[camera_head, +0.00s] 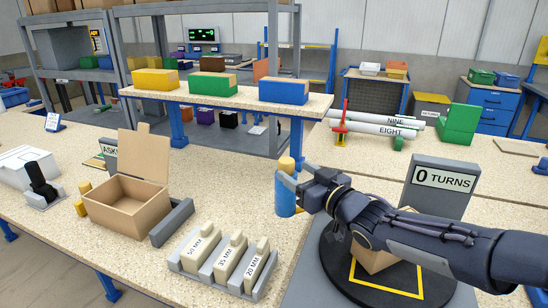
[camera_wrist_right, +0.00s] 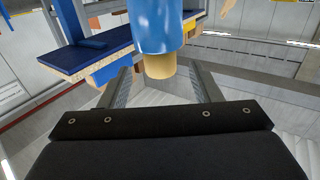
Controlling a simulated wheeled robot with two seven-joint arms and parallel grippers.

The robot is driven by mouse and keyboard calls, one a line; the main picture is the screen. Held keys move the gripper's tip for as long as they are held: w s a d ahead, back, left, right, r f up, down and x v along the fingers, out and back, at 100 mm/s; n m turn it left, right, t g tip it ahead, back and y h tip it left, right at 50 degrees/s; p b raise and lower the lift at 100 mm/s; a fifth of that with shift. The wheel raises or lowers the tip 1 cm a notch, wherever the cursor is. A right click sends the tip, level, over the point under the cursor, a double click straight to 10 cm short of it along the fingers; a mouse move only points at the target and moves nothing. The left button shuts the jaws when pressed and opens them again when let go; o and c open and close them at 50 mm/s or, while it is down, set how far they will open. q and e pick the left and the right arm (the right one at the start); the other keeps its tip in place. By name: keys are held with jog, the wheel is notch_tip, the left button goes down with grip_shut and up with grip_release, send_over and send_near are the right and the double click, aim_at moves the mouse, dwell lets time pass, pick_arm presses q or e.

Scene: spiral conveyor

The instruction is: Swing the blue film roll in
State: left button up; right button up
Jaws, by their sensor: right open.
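The blue film roll (camera_head: 285,197) stands upright near the middle of the worktop, its tan core showing at the top. My right gripper (camera_head: 297,186) is open at the roll, one finger crossing in front of its upper part. In the right wrist view the roll (camera_wrist_right: 160,28) shows between and just beyond the fingertips (camera_wrist_right: 160,68); I cannot tell whether they touch it. A black round turntable (camera_head: 345,278) with a yellow outline carries a brown carton (camera_head: 375,258), partly hidden by my right arm. My left gripper is not in view.
A grey sign (camera_head: 440,182) reading "0 TURNS" stands behind the turntable. An open cardboard box (camera_head: 128,205) and a grey rack of labelled blocks (camera_head: 225,262) lie left. A raised shelf with yellow, green and blue boxes (camera_head: 283,91) stands behind. White rolls (camera_head: 375,125) lie further back.

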aim_at(282, 162)
jog(key=p+x, duration=0.1)
jog(key=x, duration=0.5)
jog(key=shift+w+a, duration=0.2)
jog(key=shift+w, duration=0.05)
